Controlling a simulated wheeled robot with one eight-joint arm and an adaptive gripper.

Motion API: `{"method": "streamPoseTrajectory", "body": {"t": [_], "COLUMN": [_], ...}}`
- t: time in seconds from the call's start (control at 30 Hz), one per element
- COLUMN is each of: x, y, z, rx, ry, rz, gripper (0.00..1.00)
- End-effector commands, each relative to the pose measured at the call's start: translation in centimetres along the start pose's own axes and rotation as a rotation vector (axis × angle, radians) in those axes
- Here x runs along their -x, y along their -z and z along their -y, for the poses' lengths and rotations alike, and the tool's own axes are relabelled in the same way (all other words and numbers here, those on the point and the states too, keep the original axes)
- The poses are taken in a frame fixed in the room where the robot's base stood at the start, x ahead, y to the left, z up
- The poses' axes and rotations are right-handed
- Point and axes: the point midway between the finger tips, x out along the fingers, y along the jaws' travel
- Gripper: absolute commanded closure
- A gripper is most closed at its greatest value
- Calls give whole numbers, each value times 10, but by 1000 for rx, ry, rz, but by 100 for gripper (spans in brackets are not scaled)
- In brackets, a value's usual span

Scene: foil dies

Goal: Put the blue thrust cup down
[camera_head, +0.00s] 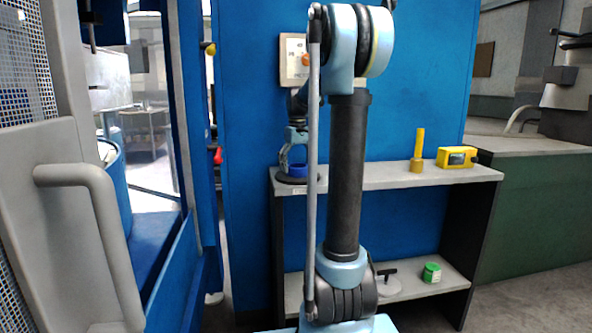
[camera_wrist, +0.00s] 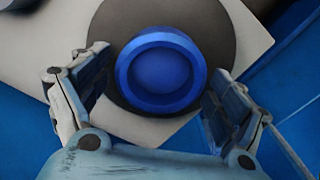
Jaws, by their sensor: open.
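The blue thrust cup (camera_wrist: 160,70) is a round blue ring with a hollow middle. In the wrist view it rests on a dark round disc (camera_wrist: 112,28) on the pale shelf top. In the head view the cup (camera_head: 298,170) sits at the left end of the upper shelf, partly hidden by my gripper and arm. My gripper (camera_wrist: 158,95) is open, with one finger on each side of the cup and visible gaps between fingers and cup. In the head view my gripper (camera_head: 291,160) points down at the cup.
The upper shelf (camera_head: 380,176) also bears a yellow peg (camera_head: 418,150) and a yellow device (camera_head: 456,157) at the right. A green tin (camera_head: 432,272) and a pale round handled thing (camera_head: 389,285) stand on the lower shelf. A grey door handle (camera_head: 95,200) is at the left.

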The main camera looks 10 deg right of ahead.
Motion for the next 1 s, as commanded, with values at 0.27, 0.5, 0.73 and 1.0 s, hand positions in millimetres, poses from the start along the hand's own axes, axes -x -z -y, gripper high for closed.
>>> {"method": "streamPoseTrajectory", "body": {"t": [0.27, 0.5, 0.73, 1.0], "x": [44, 87, 111, 115], "y": [0, 0, 0, -3], "z": [0, 0, 0, 1], "rx": [0, 0, 0, -2], "ry": [0, 0, 0, 0], "rz": [0, 0, 0, -1], "gripper": [11, 11, 11, 11]}}
